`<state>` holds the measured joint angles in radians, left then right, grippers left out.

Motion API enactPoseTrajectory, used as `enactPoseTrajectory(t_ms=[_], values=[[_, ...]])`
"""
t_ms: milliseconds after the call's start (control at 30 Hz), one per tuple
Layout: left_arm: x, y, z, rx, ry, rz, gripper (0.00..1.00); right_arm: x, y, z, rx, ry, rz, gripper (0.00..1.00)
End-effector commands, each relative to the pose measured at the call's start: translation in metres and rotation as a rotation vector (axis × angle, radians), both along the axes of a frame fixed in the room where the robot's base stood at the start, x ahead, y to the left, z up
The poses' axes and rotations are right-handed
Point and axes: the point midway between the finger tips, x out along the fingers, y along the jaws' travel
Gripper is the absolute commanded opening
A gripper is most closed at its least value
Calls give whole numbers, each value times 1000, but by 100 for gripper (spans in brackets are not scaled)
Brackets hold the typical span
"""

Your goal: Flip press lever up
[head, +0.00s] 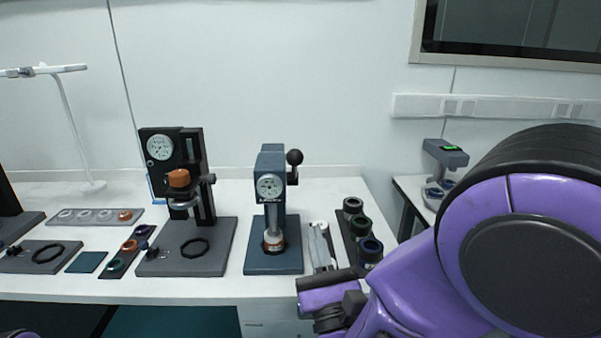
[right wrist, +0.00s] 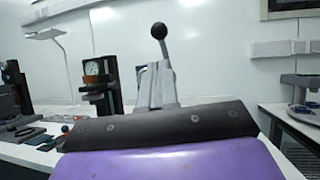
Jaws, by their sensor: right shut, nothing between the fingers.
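The blue press (head: 270,215) stands on its base plate on the white table, with a round dial on its front. Its lever is on the right side of its head, ending in a black ball (head: 294,157). The ball sits above the pivot, and in the right wrist view the ball (right wrist: 159,31) tops a rod that points upward with a slight tilt. My right gripper (head: 320,230) is shut and empty, low to the right of the press and below the lever, apart from the ball. The gripper (right wrist: 156,70) hides most of the press in the right wrist view. My left gripper is not visible.
A black press-like stand (head: 180,210) with a dial and copper-coloured part is left of the blue press. A dark rack (head: 345,222) of ringed parts stands right of my gripper. Small trays and a lamp (head: 72,120) are further left. A wall bounds the table's back.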

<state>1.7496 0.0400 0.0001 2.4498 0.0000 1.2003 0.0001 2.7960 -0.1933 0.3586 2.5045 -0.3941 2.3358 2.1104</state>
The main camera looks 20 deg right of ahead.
Motion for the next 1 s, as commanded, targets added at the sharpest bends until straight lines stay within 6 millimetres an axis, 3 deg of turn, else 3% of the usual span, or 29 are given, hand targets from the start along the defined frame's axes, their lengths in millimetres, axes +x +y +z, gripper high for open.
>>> enactPoseTrajectory(t_ms=[167,233,600,800,1000], values=[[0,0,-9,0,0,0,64,22,-3,11,4,-4,-3,0],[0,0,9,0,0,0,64,36,-3,27,0,-1,-2,0],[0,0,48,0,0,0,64,102,-9,63,-2,1,-2,0],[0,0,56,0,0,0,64,118,-11,68,-2,1,-2,0],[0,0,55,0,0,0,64,120,-11,67,-2,1,-2,0]])
